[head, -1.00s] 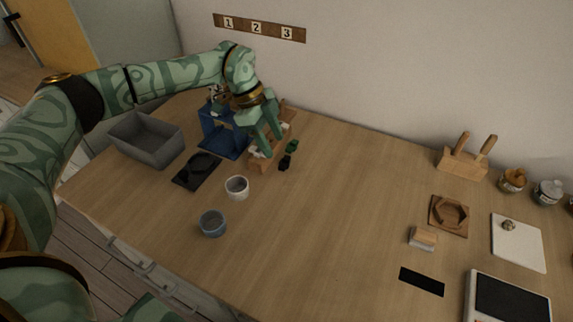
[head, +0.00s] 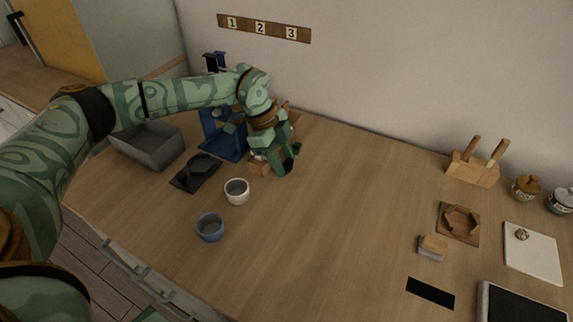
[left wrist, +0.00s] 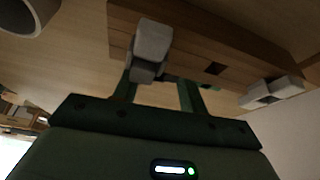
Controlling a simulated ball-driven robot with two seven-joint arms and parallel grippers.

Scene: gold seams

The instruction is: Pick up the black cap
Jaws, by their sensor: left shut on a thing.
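My left gripper (head: 284,166) points down beside the wooden rack, its fingers shut on the black cap (head: 289,164), a small dark piece at the fingertips, largely hidden by them. I cannot tell whether the cap is clear of the table. A dark green cap (head: 297,149) lies just behind the gripper. In the left wrist view the two fingers (left wrist: 158,92) show below the wooden rack, and the cap between them is hard to make out. My right gripper is not in view.
The wooden rack (head: 259,168) with pale clips (left wrist: 152,42) is close to the fingers. Near it are a blue stand (head: 236,150), a black tray (head: 186,183), a white cup (head: 237,191), a blue cup (head: 210,227) and a grey bin (head: 150,160). The table's middle is clear.

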